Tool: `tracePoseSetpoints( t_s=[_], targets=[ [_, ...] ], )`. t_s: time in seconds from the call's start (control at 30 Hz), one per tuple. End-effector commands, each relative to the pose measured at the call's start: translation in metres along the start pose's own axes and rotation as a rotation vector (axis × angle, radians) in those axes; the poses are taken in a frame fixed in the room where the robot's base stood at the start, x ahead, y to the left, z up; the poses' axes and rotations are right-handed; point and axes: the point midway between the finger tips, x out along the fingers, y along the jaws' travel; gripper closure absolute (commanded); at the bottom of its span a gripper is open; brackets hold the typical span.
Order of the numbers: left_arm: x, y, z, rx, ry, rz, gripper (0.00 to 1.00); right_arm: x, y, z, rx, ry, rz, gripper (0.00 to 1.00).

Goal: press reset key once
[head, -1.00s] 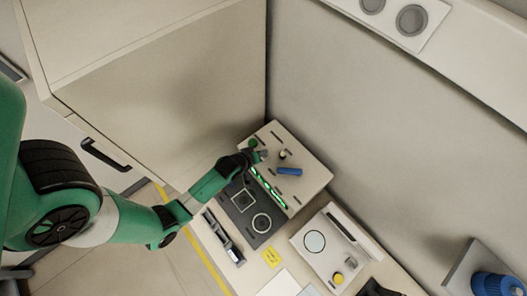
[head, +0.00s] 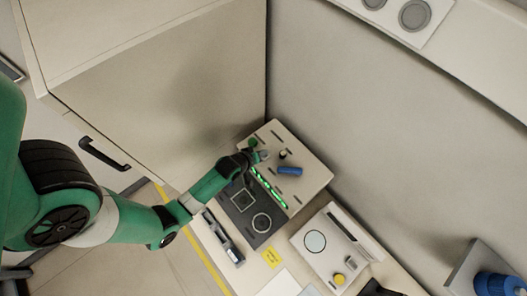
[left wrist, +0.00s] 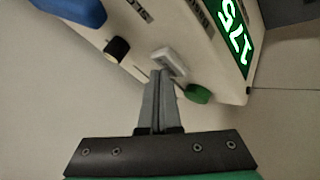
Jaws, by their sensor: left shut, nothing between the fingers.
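The beige classifier console (head: 315,178) stands on the bench with a lit green display (head: 268,187). My left gripper (head: 264,156) is over its upper part, shut and empty. In the left wrist view, the shut fingertips (left wrist: 160,76) are at a small pale rectangular key (left wrist: 169,61); I cannot tell whether they touch it. No label on that key is readable. A green button (left wrist: 198,94) is just right of the fingertips, and a black knob (left wrist: 117,48) is to the left. The display also shows in the left wrist view (left wrist: 235,32).
A blue handle (head: 290,171) sits on the console, close to my gripper. A dark panel (head: 249,225) with square and round marks lies in front. A second beige device (head: 322,262) with a yellow knob stands to the right. A large cabinet (head: 160,100) bounds the left.

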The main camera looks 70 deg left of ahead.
Motion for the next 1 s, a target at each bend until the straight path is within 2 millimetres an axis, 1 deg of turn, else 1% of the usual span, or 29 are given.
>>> tracePoseSetpoints(
  t_s=[0.63,1.0],
  targets=[
    [0.006,-0.0047,0.0048,0.0,-0.001,-0.001,1.0,-0.0054,0.0,0.005,0.0,0.0,0.0,0.5],
    [0.0026,-0.0026,0.0026,0.0,-0.002,-0.002,1.0,-0.0019,0.0,0.0018,0.0,0.0,0.0,0.5]
  ],
)
